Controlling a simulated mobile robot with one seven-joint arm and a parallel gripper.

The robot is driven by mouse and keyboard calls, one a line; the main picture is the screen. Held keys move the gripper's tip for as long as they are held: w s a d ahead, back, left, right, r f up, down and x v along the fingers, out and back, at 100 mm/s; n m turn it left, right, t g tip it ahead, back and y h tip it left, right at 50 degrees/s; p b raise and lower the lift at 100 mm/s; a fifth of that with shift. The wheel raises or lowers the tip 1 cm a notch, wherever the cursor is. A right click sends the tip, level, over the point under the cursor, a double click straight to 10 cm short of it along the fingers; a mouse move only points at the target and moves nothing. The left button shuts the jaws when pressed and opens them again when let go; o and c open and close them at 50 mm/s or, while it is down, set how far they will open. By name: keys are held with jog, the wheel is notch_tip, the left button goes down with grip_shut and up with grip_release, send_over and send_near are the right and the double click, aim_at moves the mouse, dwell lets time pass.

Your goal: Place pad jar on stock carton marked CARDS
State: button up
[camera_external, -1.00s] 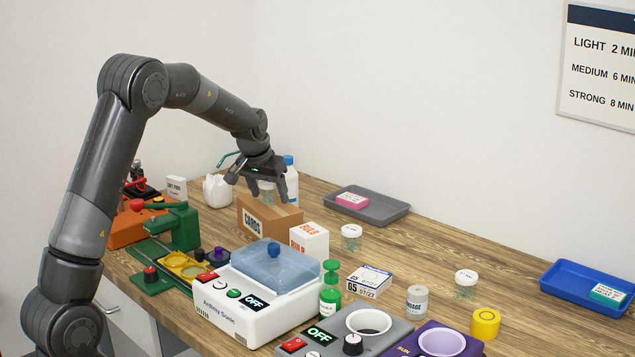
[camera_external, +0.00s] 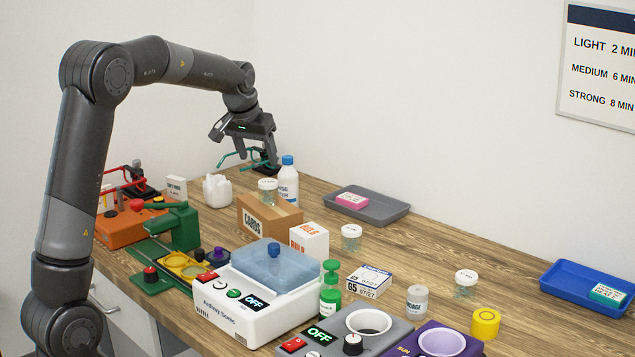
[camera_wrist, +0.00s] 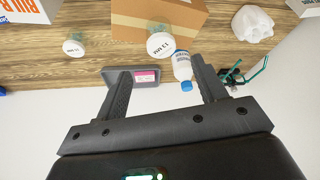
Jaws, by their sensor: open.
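A clear jar with a white lid (camera_external: 268,184) stands upright on top of the brown carton marked CARDS (camera_external: 255,221), near its back edge. In the wrist view its lid (camera_wrist: 161,45) shows at the edge of the carton (camera_wrist: 185,18); the lid print looks like "13 MM". My gripper (camera_external: 244,148) is open and empty, above and behind the carton, apart from the jar. In the wrist view my fingers (camera_wrist: 162,75) are spread, with nothing between them. Similar white-lidded jars stand on the table, one right of the carton (camera_external: 351,231) and one farther right (camera_external: 466,277).
A blue-capped bottle (camera_external: 288,184) stands right behind the carton. A teal-handled tool on a dark stand (camera_external: 262,168) is close behind my gripper. A grey tray (camera_external: 385,211) lies at the back wall.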

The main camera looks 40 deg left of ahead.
jog(key=s+d+r, duration=0.4)
jog(key=s+d, duration=0.2)
jog(key=s, duration=0.3)
jog(key=s+d+f+m, duration=0.1)
jog(key=s+d, duration=0.2)
jog(key=s, duration=0.5)
jog(key=s+d+f+m+t+h, duration=0.1)
jog(key=s+d, duration=0.3)
jog(key=s, duration=0.5)
jog(key=s+d+f+m, duration=0.1)
jog(key=s+d, duration=0.2)
jog(key=s, duration=0.6)
jog(key=shift+s+d+f+m, duration=0.25)
jog(key=shift+m, duration=0.05)
